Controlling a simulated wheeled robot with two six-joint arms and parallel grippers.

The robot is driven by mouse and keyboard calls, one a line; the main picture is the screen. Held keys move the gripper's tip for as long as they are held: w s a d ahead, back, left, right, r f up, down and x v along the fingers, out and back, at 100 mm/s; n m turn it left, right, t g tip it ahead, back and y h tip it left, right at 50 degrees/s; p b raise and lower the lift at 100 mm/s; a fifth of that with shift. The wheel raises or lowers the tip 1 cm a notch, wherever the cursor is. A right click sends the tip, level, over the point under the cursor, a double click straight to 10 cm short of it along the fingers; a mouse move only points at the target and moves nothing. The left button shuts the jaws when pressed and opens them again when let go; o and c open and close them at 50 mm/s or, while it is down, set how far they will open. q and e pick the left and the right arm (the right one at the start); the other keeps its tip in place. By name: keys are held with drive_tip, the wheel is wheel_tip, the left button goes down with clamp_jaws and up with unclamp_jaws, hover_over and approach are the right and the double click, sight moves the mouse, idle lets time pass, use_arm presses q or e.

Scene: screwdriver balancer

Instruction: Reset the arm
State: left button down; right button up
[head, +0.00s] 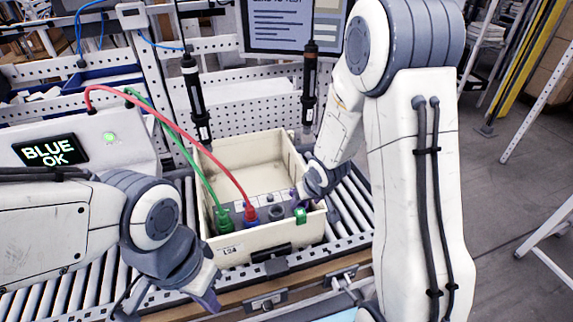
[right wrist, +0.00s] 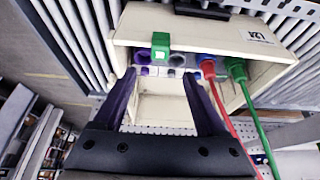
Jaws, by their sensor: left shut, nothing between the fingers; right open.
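My left gripper (head: 208,300) is shut and empty, low over the rollers in front of the tester box. My right gripper (head: 297,196) is at the right side of the cream bin (head: 240,256), its fingers partly hidden by its own wrist. In the right wrist view the right gripper (right wrist: 163,100) is open, with the bin (right wrist: 215,40) beyond its purple fingers. Nothing shows gripped between them. A small green block (head: 300,215) sits at the bin's front right corner, and it also shows in the right wrist view (right wrist: 160,45).
A green cable (head: 195,170) and a red cable (head: 205,146) run from the tester (head: 75,150), reading "BLUE OK", into the bin's connector strip. Two screwdrivers, left (head: 195,95) and right (head: 309,85), hang behind the bin. The roller conveyor (head: 350,215) carries the bin. Open floor lies right.

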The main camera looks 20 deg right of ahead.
drive_tip(key=s+a+r+n+g+b, duration=0.2)
drive_tip(key=s+a+r+n+b, duration=0.3)
drive_tip(key=s+a, duration=0.7)
drive_tip(key=s+a+r+n+g, duration=0.1)
drive_tip(key=s+a, duration=0.1)
drive_tip(key=s, duration=0.4)
drive_tip(key=s+a+r+g, duration=0.1)
drive_tip(key=s+r+g, duration=0.1)
drive_tip(key=s, duration=0.5)
drive_tip(key=shift+s+a+n+y, duration=0.25)
drive_tip(key=shift+a+n+y, duration=0.15)
